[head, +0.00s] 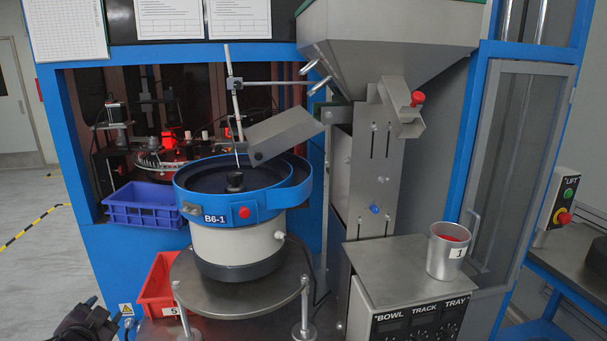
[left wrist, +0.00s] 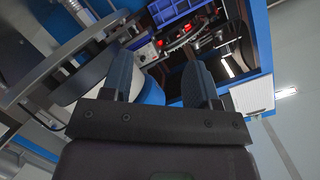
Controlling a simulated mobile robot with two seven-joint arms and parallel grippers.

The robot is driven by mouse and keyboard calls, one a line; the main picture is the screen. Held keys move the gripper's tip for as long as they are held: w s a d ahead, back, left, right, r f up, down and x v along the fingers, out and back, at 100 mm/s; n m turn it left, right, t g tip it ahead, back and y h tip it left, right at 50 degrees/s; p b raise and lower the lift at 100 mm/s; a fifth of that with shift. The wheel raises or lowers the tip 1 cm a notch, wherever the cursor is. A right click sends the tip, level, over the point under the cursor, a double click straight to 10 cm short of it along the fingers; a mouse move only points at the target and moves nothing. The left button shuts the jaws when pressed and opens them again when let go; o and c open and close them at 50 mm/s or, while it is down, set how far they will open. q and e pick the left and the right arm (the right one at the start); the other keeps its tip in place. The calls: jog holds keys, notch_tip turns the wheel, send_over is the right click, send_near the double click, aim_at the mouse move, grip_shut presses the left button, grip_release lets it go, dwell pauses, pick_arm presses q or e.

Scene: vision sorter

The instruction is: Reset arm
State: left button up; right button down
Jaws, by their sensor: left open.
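My left gripper (head: 90,322) shows at the bottom left corner of the head view, low and left of the red bin. In the left wrist view its two dark fingers (left wrist: 157,72) stand apart with nothing between them. My right gripper is in neither view. The blue vibratory bowl (head: 228,206), marked B6-1, sits on a white and dark base above a round metal stand (head: 215,295). A metal cup (head: 448,258) labelled 1 holds something red and stands on the control box (head: 400,262) at the right.
A blue bin (head: 143,212) is left of the bowl. A red bin (head: 160,290) labelled 5 is beside the round stand, near my left gripper. A metal hopper (head: 395,35) and chute hang above. A lift button box (head: 561,205) is at the far right. Open floor (head: 40,255) lies at the left.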

pick_arm(q)
jog(key=s+d+f+g+h, duration=0.2)
jog(key=s+f, duration=0.6)
jog(key=s, duration=0.5)
jog(key=s+d+f+g+h, duration=0.1)
jog(key=s+d+f+g, duration=0.15)
jog(key=s+f, duration=0.85)
jog(key=s+d+n+t, duration=0.1)
jog(key=d+n, duration=0.3)
jog(key=d, duration=0.8)
jog(key=shift+r+n, duration=0.3)
jog(key=shift+n, duration=0.1)
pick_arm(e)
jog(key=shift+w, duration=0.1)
pick_arm(q)
jog(key=shift+s+t, duration=0.1)
jog(key=shift+t, duration=0.15)
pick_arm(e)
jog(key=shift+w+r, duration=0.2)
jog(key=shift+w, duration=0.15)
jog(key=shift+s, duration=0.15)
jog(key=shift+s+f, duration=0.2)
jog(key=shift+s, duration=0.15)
